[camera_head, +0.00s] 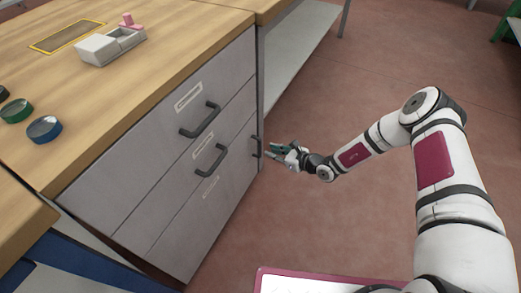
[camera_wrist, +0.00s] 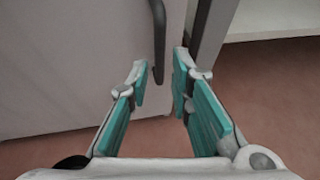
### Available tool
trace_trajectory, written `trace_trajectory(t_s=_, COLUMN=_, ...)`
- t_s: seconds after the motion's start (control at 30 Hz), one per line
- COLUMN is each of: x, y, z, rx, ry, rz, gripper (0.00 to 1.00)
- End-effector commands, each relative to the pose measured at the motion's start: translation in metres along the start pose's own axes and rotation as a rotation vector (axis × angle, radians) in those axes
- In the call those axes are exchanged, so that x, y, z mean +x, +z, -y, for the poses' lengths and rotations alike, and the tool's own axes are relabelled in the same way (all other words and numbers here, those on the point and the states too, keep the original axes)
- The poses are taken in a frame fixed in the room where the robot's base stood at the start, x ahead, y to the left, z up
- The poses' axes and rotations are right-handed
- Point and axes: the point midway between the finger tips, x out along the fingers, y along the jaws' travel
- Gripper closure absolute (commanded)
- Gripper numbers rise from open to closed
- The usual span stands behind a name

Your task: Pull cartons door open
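A grey cabinet stands under the wooden worktop in the head view. Its lowest front panel, seemingly the door (camera_head: 207,211), looks shut and has a label plate; I cannot read the label. A dark upright handle (camera_head: 257,147) sits near that panel's right edge. In the wrist view the handle (camera_wrist: 158,40) runs down the grey front (camera_wrist: 75,60), just beyond my fingertips and roughly in line with the gap. My gripper (camera_wrist: 164,74) is open and empty, its teal-padded fingers apart. In the head view my gripper (camera_head: 277,147) is just right of the handle.
Two drawers with dark handles (camera_head: 200,120) (camera_head: 212,160) are above the lowest panel. The worktop (camera_head: 130,95) holds a grey tray with a pink item (camera_head: 110,45) and several round containers (camera_head: 44,129). A shelf unit (camera_head: 300,40) adjoins the cabinet.

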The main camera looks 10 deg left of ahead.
Motion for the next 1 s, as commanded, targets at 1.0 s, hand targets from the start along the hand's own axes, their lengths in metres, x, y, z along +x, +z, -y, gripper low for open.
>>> trace_trajectory(t_s=1.0, x=0.074, y=0.0, z=0.0, rx=-0.001, ry=0.0, rz=0.0, gripper=1.0)
